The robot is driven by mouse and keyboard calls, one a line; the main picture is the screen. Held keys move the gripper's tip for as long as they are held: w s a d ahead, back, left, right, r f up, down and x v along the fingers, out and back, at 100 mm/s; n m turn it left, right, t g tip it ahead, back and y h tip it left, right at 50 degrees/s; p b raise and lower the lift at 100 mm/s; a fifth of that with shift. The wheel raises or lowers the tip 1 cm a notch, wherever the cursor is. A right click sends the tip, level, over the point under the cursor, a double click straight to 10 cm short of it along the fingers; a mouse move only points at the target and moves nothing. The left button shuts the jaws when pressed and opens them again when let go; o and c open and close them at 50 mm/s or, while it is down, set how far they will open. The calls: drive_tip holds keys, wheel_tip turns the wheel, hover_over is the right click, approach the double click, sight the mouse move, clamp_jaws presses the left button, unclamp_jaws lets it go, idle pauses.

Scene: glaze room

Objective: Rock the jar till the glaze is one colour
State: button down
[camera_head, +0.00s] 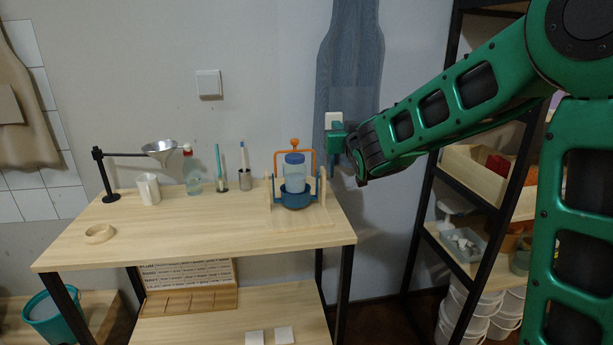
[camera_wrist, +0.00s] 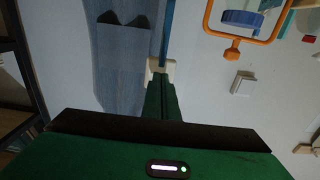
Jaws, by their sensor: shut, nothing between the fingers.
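The glaze jar (camera_head: 295,175) has clear walls, pale blue contents and a blue lid. It stands upright in a blue cradle (camera_head: 293,200) on a wooden stand. An orange frame (camera_head: 312,160) with a knob on top arches over the jar. The wrist view shows the frame's orange knob (camera_wrist: 232,55) and the blue lid (camera_wrist: 242,19) at upper right, with the rest of the jar out of that view. My gripper (camera_head: 337,140) is to the right of the frame, apart from it, near the wall. Its green fingers (camera_wrist: 162,85) are together and empty.
The wooden table (camera_head: 230,240) also holds a funnel (camera_head: 158,148) on a black stand, a white cup (camera_head: 148,189), a bottle, tool holders and a wooden ring (camera_head: 100,234). A blue apron (camera_head: 350,70) hangs behind my gripper. A shelf rack (camera_head: 470,210) stands right.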

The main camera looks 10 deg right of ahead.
drive_tip(key=shift+w, duration=0.1)
drive_tip(key=shift+w+f, duration=0.2)
drive_tip(key=shift+w, duration=2.05)
drive_tip(key=shift+w+f, duration=0.25)
drive_tip(key=shift+w, duration=0.55)
drive_tip(key=shift+w+f, duration=0.25)
drive_tip(key=shift+w, duration=0.55)
drive_tip(key=shift+s+r, duration=0.15)
drive_tip(key=shift+s, duration=0.35)
drive_tip(key=shift+s+r, duration=0.15)
drive_tip(key=shift+s, duration=0.35)
drive_tip(key=s, duration=0.5)
drive_tip(key=shift+s+r, duration=0.4)
